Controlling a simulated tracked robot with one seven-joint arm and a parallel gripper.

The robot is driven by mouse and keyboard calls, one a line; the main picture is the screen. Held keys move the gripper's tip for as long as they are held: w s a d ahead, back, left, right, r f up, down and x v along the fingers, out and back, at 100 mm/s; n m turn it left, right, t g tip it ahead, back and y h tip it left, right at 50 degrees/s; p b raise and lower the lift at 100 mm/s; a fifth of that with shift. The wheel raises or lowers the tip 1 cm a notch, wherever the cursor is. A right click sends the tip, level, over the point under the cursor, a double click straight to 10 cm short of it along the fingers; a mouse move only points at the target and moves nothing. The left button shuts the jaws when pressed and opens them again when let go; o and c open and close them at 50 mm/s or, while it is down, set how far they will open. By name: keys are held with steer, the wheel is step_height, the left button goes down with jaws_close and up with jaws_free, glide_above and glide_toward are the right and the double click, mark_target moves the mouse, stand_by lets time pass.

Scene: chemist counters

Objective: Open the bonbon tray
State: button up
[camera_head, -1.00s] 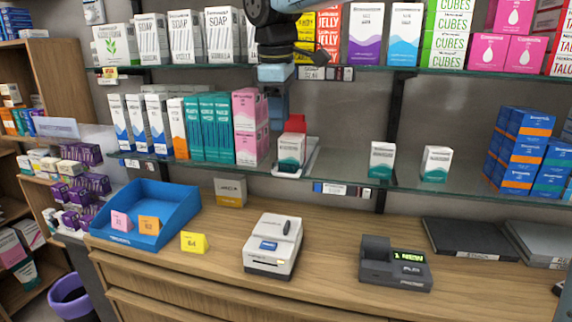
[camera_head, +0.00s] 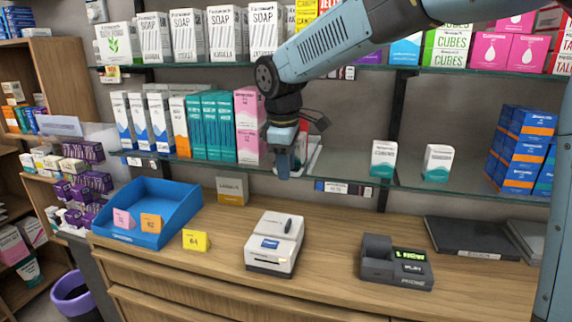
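No label that I can read says bonbon. Whether this is the bonbon tray I cannot tell. My gripper (camera_head: 284,166) points down in front of the glass shelf, right of the blue tray and above the white device in the picture. It appears apart from both. Its fingers overlap in this view, so their opening is unclear, and nothing shows held. It hides part of a white holder (camera_head: 309,160) on the shelf.
A white device (camera_head: 273,243) and a dark device with a lit display (camera_head: 397,262) stand on the counter. A yellow card (camera_head: 195,240) and a small tan box (camera_head: 232,191) are near the tray. Shelves of boxes line the wall behind. Bare counter lies between the two devices.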

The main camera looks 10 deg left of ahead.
steer(key=shift+c, duration=0.3)
jaws_close()
stand_by(1.1)
